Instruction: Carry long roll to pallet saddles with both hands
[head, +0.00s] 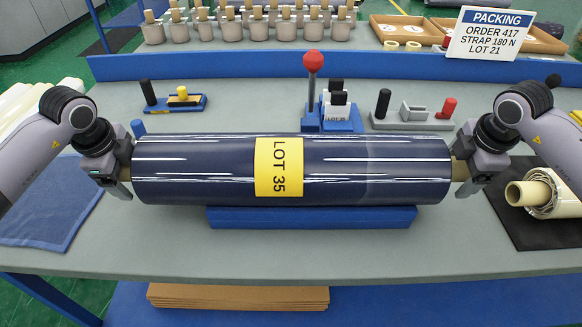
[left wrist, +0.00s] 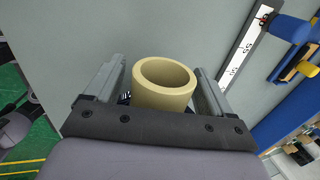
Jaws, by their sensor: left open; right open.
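The long roll (head: 210,170) is wrapped in glossy dark blue film and has a yellow LOT 35 label (head: 279,167). It lies level across a blue support (head: 312,217) on the grey table. My left gripper (head: 122,186) is at its left end, and my right gripper (head: 464,182) is at its right end, where a bit of tan core shows. In the left wrist view the tan core (left wrist: 163,98) stands between the open fingers of my left gripper (left wrist: 160,68), with a gap on the right side. I cannot make out the pallet saddles.
Behind the roll are a red-knobbed post (head: 313,62), a blue tray with small handles (head: 173,103) and a grey holder (head: 413,118). A packing sign (head: 490,35) stands at the back right. A small roll (head: 545,193) lies on a dark mat at right. The front table strip is clear.

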